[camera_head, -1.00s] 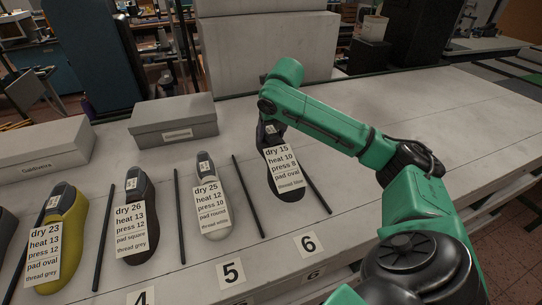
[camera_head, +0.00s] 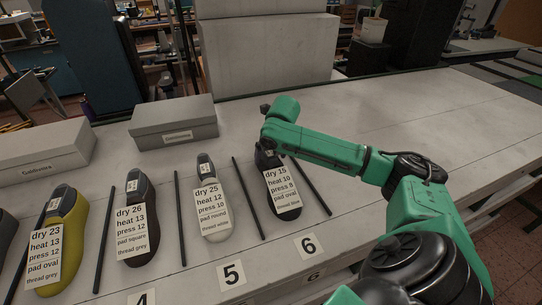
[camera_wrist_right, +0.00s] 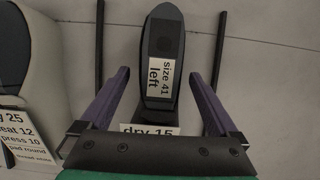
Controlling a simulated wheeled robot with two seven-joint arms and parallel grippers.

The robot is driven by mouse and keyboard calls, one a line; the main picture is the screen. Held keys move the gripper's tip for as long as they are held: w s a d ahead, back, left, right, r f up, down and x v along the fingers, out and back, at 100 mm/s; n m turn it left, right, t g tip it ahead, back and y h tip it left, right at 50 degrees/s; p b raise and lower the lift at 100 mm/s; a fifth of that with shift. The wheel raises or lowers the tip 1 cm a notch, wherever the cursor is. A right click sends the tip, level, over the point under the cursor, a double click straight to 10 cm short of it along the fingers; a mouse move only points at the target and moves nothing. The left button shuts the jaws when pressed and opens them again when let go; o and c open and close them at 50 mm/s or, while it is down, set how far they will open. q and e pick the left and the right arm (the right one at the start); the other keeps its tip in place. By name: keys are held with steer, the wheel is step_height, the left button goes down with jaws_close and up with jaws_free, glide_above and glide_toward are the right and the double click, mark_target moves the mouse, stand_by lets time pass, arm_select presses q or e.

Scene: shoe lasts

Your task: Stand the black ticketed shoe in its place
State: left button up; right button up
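The black ticketed shoe (camera_head: 263,207) lies between two dark rods behind the number 6 card (camera_head: 305,246). Its toe points to the front edge, and its white ticket (camera_head: 282,190) reads dry 15, heat 10, press 8. The right wrist view shows its dark upper end (camera_wrist_right: 160,25) with a label, Size 41 left. My right gripper (camera_wrist_right: 160,75) is open, with one purple finger on each side of the shoe and a gap to both. In the head view my right wrist (camera_head: 280,112) is above the shoe's far end, and the fingers are mostly hidden. My left gripper is out of view.
Other ticketed shoes, white (camera_head: 211,228), dark brown (camera_head: 140,255) and yellow (camera_head: 72,238), lie to the left with rods between them. The near rods are the left one (camera_head: 247,197) and the right one (camera_head: 311,186). Grey boxes (camera_head: 175,121) stand behind. The table's right side is clear.

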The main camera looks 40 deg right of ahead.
steer(key=v, duration=1.2)
steer(key=shift+b, duration=0.35)
steer(key=shift+w, duration=0.15)
step_height(320, 180, up, 5)
steer(key=p, duration=0.6)
glide_above(276, 167)
steer(key=s+a+b, duration=0.3)
steer(key=s+b, duration=0.5)
steer(key=s, duration=0.2)
steer(key=s+a+b, duration=0.4)
steer(key=s+b, duration=0.4)
steer(key=s, duration=0.3)
steer(key=shift+a+f+b, duration=0.15)
steer(key=shift+f+b, duration=0.05)
steer(key=shift+b, duration=0.15)
